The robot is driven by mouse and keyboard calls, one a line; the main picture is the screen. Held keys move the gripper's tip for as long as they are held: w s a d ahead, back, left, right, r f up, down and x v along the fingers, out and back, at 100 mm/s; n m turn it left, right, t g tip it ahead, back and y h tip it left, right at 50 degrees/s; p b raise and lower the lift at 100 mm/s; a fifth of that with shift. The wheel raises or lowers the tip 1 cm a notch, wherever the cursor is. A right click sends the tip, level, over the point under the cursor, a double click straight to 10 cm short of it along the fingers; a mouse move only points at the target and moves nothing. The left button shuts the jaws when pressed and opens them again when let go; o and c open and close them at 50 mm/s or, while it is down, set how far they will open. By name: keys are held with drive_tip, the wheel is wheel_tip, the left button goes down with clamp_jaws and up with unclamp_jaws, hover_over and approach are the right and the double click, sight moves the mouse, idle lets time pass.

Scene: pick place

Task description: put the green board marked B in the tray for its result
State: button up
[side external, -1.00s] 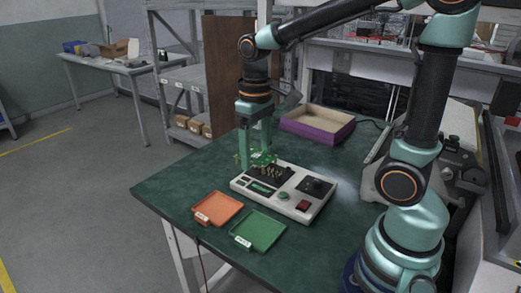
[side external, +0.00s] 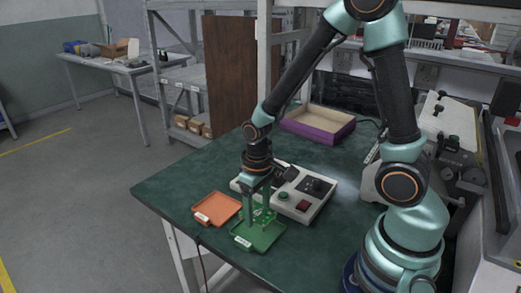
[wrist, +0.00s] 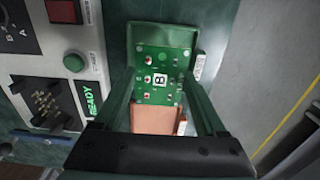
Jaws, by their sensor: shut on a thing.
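The green board marked B (wrist: 152,92) is between the fingers of my gripper (wrist: 160,84), which is shut on it. In the side view my gripper (side external: 259,214) holds the board (side external: 266,216) at the back part of the green tray (side external: 262,240). The green tray (wrist: 160,30) shows beyond the board in the wrist view. I cannot tell whether the board touches the tray. The orange tray (side external: 215,208) is empty, left of the green one, and partly shows below the board in the wrist view (wrist: 158,121).
The white test unit (side external: 300,211) stands just behind the trays; its display (wrist: 88,103) reads READY in green. A purple-sided box (side external: 318,127) sits at the back of the green table (side external: 180,180). The table's front edge is close to the trays.

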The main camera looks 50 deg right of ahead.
sight(258, 212)
drive_tip(key=shift+f, duration=2.05)
drive_tip(key=shift+f, duration=0.15)
drive_tip(key=o, duration=0.8)
drive_tip(key=shift+o, duration=0.2)
wheel_tip(258, 212, up, 12)
drive_tip(key=shift+r, duration=0.2)
drive_tip(key=s+r+t, duration=0.3)
drive_tip(key=r+t, duration=0.2)
drive_tip(key=r, duration=0.7)
drive_tip(key=shift+d+t, duration=0.25)
drive_tip(key=shift+t, duration=0.05)
